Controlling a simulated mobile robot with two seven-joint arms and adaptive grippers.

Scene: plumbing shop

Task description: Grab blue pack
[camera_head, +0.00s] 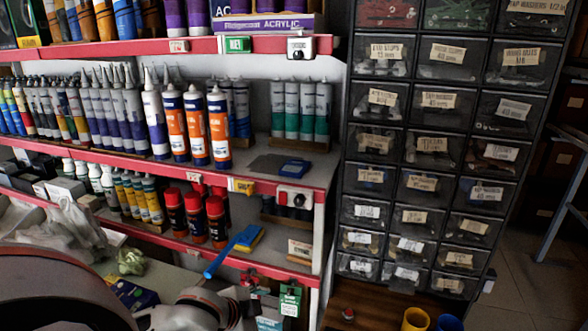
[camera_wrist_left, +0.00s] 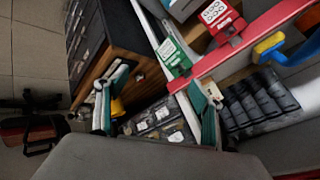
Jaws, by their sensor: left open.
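Several blue items could be the blue pack, and I cannot tell which it is. A flat blue pack (camera_head: 294,168) lies on the middle shelf in the head view. A light-blue and white pack (camera_head: 269,323) shows at the bottom edge, beside a hanging green pack (camera_head: 290,300). My left arm comes in at the lower left, but its fingertips are not clear there. In the left wrist view my left gripper (camera_wrist_left: 157,104) is open, its teal-edged fingers apart, with nothing held between them. Packs with white labels (camera_wrist_left: 150,120) show beyond the fingers. My right gripper is not in view.
Red-edged shelves (camera_head: 250,183) hold tubes and cans. A blue-handled tool (camera_head: 222,260) juts over the lower shelf edge. A drawer cabinet (camera_head: 420,140) stands right, above a wooden surface (camera_head: 370,305) with a yellow cup (camera_head: 415,320). Floor shows at far right.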

